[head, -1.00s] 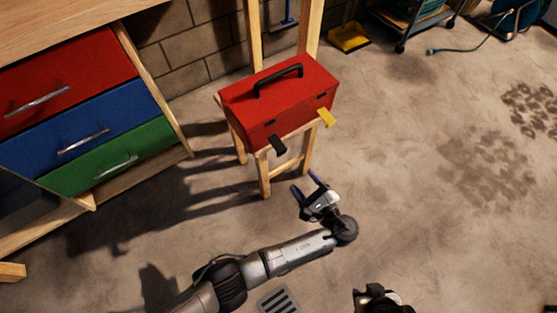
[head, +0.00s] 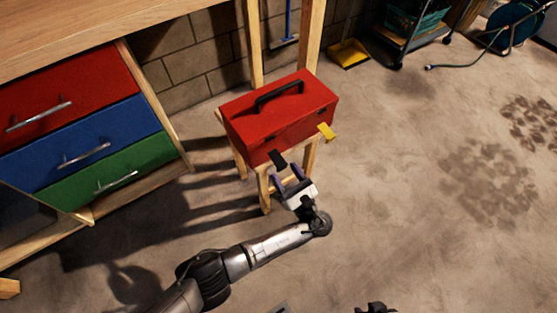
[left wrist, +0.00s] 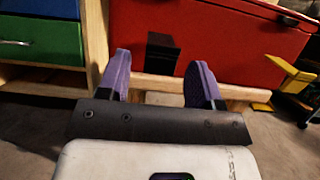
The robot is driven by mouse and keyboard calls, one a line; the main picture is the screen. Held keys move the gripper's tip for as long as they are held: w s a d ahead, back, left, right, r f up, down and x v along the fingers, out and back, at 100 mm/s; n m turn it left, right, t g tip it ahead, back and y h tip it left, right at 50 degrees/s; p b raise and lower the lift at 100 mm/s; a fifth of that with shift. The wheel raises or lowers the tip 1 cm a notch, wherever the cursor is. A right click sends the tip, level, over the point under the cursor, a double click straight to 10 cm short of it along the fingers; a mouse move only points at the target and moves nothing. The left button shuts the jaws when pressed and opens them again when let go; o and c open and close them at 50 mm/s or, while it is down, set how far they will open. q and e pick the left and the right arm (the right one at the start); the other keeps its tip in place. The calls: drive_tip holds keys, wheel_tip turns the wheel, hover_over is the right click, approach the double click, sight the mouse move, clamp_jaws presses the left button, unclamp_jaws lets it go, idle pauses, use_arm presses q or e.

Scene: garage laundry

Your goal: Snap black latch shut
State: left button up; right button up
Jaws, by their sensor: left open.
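The red toolbox (head: 270,120) with a black top handle sits on a wooden chair (head: 307,37). Its black latch (head: 279,158) hangs on the front face, sticking outward, and a yellow latch (head: 326,131) sticks out near the right end. In the left wrist view the black latch (left wrist: 163,53) stands ahead, between the fingertips in the picture. My left gripper (head: 287,178) is open and empty, just below and in front of the black latch; contact cannot be told. Its purple fingers also show in the left wrist view (left wrist: 160,82). My right gripper does not show clearly.
A cabinet with red, blue and green drawers (head: 97,180) stands to the left. A yellow dustpan (head: 348,53) lies behind the chair, with a cart (head: 405,38) and a hose (head: 460,62) at the back right.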

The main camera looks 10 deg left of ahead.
sight(283, 169)
use_arm(q)
drive_tip(key=shift+x, duration=2.1)
drive_tip(key=shift+c, duration=1.3)
drive_tip(key=c, duration=0.7)
drive_tip(key=shift+r+p, duration=0.2)
drive_tip(key=shift+p, duration=0.2)
wheel_tip(283, 169, up, 2)
drive_tip(key=g+h+p, duration=0.4)
drive_tip(key=p, duration=1)
drive_tip(key=shift+s+d+g, duration=0.1)
drive_tip(key=shift+g, duration=0.3)
drive_tip(key=shift+g+h+p, duration=0.3)
drive_tip(key=shift+p, duration=0.35)
